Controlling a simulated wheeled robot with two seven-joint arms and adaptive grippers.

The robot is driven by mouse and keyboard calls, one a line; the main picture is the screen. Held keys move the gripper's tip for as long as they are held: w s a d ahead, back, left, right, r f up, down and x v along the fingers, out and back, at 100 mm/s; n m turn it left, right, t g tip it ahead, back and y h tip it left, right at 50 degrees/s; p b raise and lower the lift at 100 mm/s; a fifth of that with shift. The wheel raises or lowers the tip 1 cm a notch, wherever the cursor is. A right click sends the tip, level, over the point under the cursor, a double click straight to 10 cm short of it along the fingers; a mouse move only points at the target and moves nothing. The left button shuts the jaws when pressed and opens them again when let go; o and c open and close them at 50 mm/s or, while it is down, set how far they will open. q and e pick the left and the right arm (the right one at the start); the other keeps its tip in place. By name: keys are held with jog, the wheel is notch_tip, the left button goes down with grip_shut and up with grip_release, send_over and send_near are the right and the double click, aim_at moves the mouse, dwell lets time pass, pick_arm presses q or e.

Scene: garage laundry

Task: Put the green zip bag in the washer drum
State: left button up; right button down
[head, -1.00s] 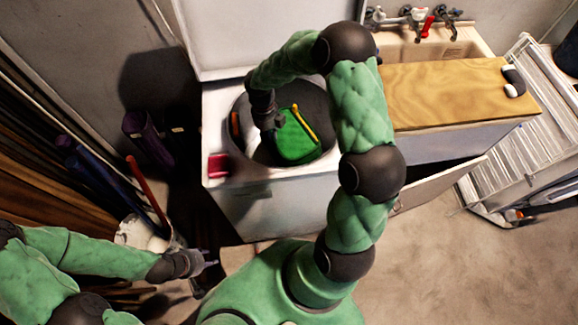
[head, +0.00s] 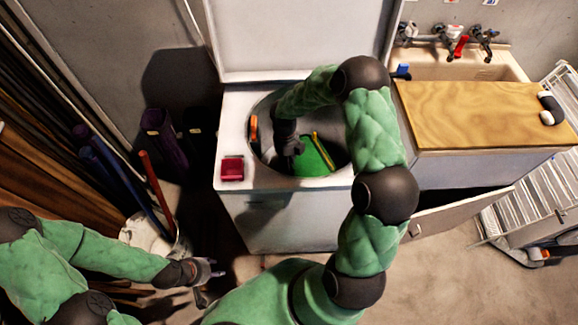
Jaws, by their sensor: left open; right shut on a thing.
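The green zip bag (head: 314,160) with a yellow zip strip is inside the opening of the washer drum (head: 340,152), below the rim. My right gripper (head: 297,150) reaches down into the drum and is shut on the bag at its left side. The washer (head: 285,222) is a white top-loader with its lid (head: 300,35) raised. The drum's bottom and the bag's lower part are hidden. My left gripper (head: 212,271) is open and empty, low on the left, in front of the washer and away from the bag.
A red box (head: 232,168) sits on the washer's front left corner. An orange item (head: 254,128) is at the drum's left edge. A wooden board (head: 470,112) and sink (head: 470,65) stand right. A cabinet door (head: 460,212) hangs open. Rolled tubes (head: 163,138) stand left.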

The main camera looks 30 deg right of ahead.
jog(key=shift+f, duration=1)
jog(key=shift+f, duration=0.35)
jog(key=shift+f+b, duration=0.3)
jog(key=c, duration=1.2)
grip_release()
jog(key=shift+r, duration=0.1)
jog(key=r+p, duration=0.1)
jog(key=r, duration=0.3)
jog(key=w+r+p, duration=0.1)
jog(key=r+p, duration=0.1)
jog(key=r, duration=0.2)
jog(key=r+p, duration=0.1)
jog(key=r, duration=0.4)
jog(key=shift+w+d+p, duration=0.1)
jog(key=shift+w+p, duration=0.2)
jog(key=shift+w, duration=0.1)
